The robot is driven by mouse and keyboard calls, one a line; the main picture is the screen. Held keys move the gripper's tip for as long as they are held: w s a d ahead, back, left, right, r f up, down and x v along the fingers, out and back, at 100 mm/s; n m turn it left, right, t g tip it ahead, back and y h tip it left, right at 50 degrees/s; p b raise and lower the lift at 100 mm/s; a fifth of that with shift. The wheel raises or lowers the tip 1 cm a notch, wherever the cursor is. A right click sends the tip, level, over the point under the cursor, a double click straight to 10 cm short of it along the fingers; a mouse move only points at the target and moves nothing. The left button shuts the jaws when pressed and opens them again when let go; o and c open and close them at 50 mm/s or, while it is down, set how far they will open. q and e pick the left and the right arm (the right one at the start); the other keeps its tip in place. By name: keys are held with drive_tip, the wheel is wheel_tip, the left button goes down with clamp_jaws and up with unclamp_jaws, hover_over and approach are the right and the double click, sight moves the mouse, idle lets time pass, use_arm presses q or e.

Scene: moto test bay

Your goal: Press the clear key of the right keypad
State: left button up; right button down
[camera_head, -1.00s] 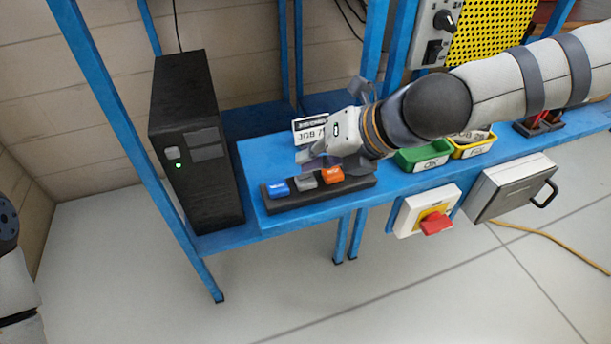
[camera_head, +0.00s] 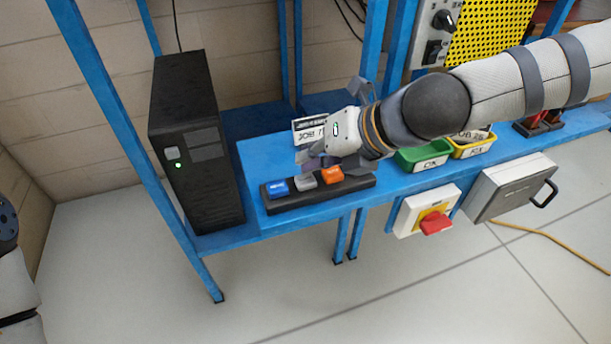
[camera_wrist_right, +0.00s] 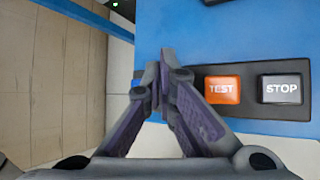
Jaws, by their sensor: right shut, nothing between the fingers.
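In the head view a dark keypad strip (camera_head: 355,186) lies along the front of the blue bench shelf. It bears a blue key (camera_head: 277,188), a grey key (camera_head: 305,179) and an orange key (camera_head: 332,174); their labels are too small to read there. My right gripper (camera_head: 309,159) is shut and empty, low over the shelf just behind the keys. The right wrist view shows its closed fingers (camera_wrist_right: 157,68) left of an orange TEST key (camera_wrist_right: 222,90) and a grey STOP key (camera_wrist_right: 282,88). Something blue shows beside the fingers, mostly hidden. I read no clear label. My left gripper is out of view.
A black tower case (camera_head: 195,140) stands left of the keypad. A label card (camera_head: 309,129) stands behind it. Green (camera_head: 425,158) and yellow (camera_head: 473,146) bins sit to the right. A red-handled switch (camera_head: 430,215) hangs on the shelf front.

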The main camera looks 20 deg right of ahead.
sight(309, 176)
drive_tip(key=shift+f, duration=0.1)
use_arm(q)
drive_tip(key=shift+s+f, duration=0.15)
use_arm(e)
drive_tip(key=shift+f, duration=0.3)
